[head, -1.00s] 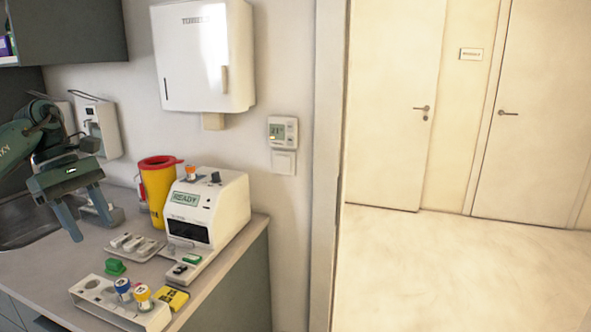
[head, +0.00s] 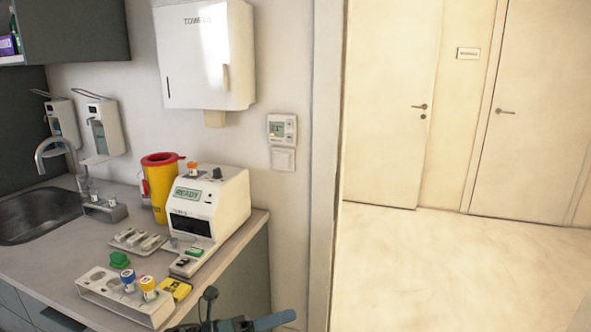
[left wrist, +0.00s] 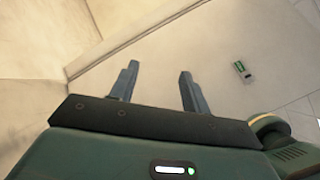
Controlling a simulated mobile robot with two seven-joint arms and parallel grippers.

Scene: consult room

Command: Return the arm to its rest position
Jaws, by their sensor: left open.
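My left gripper (head: 240,309) shows at the bottom edge of the head view, in front of the counter's front right corner and only partly in frame. In the left wrist view its two fingers (left wrist: 157,70) stand apart with nothing between them, and pale floor lies beyond. My right gripper is in neither view.
The counter (head: 62,262) holds a white analyser (head: 232,205) reading READY, a white rack (head: 150,313) with blue-capped and yellow-capped tubes, a small tray (head: 150,249), a yellow box (head: 177,287) and a yellow sharps bin (head: 158,190). Open floor (head: 450,270) lies right.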

